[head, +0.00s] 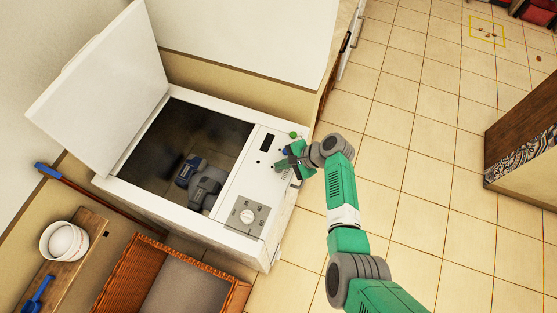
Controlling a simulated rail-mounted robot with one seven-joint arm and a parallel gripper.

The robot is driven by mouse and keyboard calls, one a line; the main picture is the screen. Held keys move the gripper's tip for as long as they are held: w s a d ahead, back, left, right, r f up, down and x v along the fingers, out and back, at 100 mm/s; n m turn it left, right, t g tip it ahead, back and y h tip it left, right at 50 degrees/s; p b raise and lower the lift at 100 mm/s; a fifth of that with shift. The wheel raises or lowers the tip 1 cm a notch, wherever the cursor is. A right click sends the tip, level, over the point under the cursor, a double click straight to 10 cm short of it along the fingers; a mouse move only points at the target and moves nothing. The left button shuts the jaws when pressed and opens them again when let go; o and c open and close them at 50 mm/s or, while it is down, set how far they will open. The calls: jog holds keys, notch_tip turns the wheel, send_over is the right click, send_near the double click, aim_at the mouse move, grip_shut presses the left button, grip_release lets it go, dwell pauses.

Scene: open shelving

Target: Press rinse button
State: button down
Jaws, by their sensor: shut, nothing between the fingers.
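A white top-loading washing machine (115,188) stands against the wall with its lid (98,85) raised. Dark blue and grey items (206,186) lie inside the open tub. The control panel is on the machine's right side, with a dial (247,215), a small dark display (266,142), a green button (293,134) and a blue button (285,151). I cannot read which button is rinse.
A wicker basket (128,280) with a grey top stands in front of the machine. A wooden bench (88,222) with white bowls (64,241) and a blue scoop (37,297) is at lower left. Tiled floor (410,130) is open on the right, with a wooden cabinet (525,140) beyond.

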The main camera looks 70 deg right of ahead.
jog(key=shift+r+p, duration=0.45)
jog(key=shift+r, duration=0.2)
notch_tip(320, 180, up, 5)
jog(key=p, duration=0.5)
jog(key=shift+r, duration=0.1)
dwell(0.5)
